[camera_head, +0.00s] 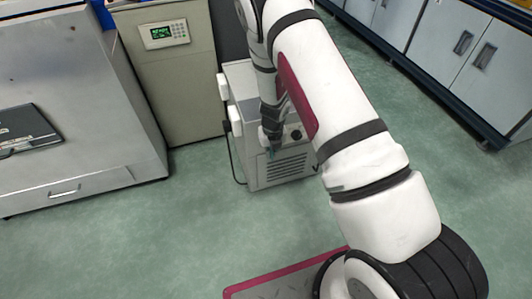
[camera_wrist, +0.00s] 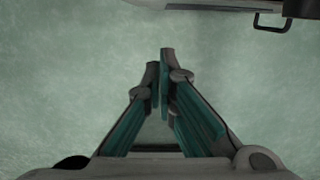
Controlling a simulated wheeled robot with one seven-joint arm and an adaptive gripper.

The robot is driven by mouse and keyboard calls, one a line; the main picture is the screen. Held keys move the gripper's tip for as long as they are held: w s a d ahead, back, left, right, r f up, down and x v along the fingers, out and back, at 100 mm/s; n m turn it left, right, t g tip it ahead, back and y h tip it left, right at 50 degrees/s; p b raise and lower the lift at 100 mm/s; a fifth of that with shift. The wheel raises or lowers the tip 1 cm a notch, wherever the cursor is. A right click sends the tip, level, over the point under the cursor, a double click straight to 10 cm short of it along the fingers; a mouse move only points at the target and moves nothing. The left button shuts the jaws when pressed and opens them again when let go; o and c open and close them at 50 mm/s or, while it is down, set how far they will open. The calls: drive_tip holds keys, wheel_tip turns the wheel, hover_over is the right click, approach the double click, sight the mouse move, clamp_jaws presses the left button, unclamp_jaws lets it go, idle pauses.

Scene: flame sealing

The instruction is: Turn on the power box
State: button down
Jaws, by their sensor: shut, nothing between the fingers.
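The power box appears to be the grey box (camera_head: 283,168) on the floor in the middle of the head view. Its front has a slotted vent and a dark round knob (camera_head: 296,134). White parts and a dark cable are on its left side. My arm hides part of its top and front. My gripper (camera_head: 272,153) points down in front of the box's panel in the head view; I cannot tell if it touches. In the wrist view my gripper (camera_wrist: 160,66) is shut and empty, with green floor behind the fingers.
A beige cabinet (camera_head: 180,85) with a lit green display stands behind left of the box. A large grey unit (camera_head: 75,120) is at the left. Grey cabinets (camera_head: 430,50) line the right. A dark handle (camera_wrist: 272,23) shows top right in the wrist view. Floor at lower left is clear.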

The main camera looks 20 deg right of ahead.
drive_tip(key=s+r+p, duration=0.3)
drive_tip(key=r, duration=0.5)
drive_tip(key=shift+r, duration=0.3)
